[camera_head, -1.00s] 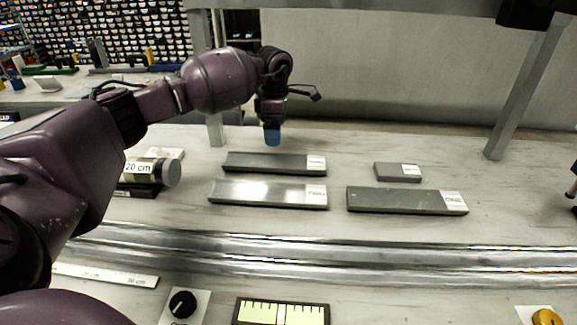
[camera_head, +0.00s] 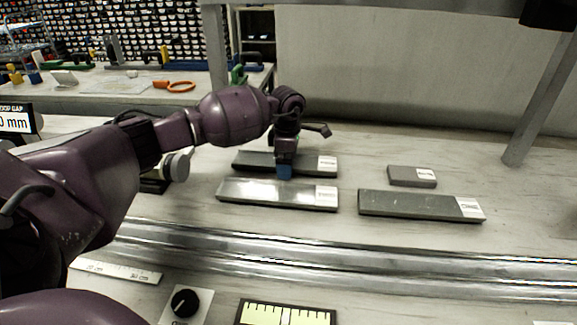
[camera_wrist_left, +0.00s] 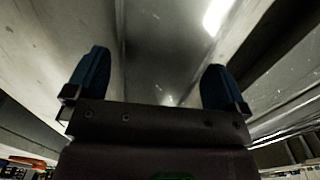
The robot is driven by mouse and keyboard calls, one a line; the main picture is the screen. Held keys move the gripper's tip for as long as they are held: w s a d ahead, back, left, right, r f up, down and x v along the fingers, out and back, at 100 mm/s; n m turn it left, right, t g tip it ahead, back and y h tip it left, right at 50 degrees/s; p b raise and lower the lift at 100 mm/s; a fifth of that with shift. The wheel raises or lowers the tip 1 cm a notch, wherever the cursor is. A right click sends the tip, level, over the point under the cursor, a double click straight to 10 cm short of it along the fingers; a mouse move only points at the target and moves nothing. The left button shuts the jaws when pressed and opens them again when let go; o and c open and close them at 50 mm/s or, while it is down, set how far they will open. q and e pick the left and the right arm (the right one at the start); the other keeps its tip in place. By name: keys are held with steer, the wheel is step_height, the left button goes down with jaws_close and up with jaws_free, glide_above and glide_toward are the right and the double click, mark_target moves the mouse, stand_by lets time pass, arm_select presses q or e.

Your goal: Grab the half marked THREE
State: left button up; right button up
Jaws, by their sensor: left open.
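Three long grey half-bars lie on the bench, each with a white label at its right end: the back-left bar (camera_head: 255,160), the glossy front-left bar (camera_head: 265,192) and the right bar (camera_head: 410,204). The label prints (camera_head: 327,196) are too small for me to read surely. My left gripper (camera_head: 285,172) points down, its blue fingertips over the gap between the two left bars in the head view. In the left wrist view my fingers (camera_wrist_left: 157,82) are wide apart and empty, with a grey bar surface (camera_wrist_left: 165,45) beyond and between them. My right gripper is out of view.
A short labelled grey block (camera_head: 405,175) lies behind the right bar. Shiny metal rails (camera_head: 330,255) cross the bench in front. A ruler (camera_head: 115,270), a black knob (camera_head: 185,302) and a yellow scale (camera_head: 285,313) are nearer. A grey post (camera_head: 540,100) stands at right.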

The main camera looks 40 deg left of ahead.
arm_select(q)
steer(key=shift+f, duration=0.4)
steer(key=shift+r, duration=0.15)
steer(key=shift+c, duration=0.8)
steer(key=c, duration=1.2)
steer(key=shift+c, duration=0.2)
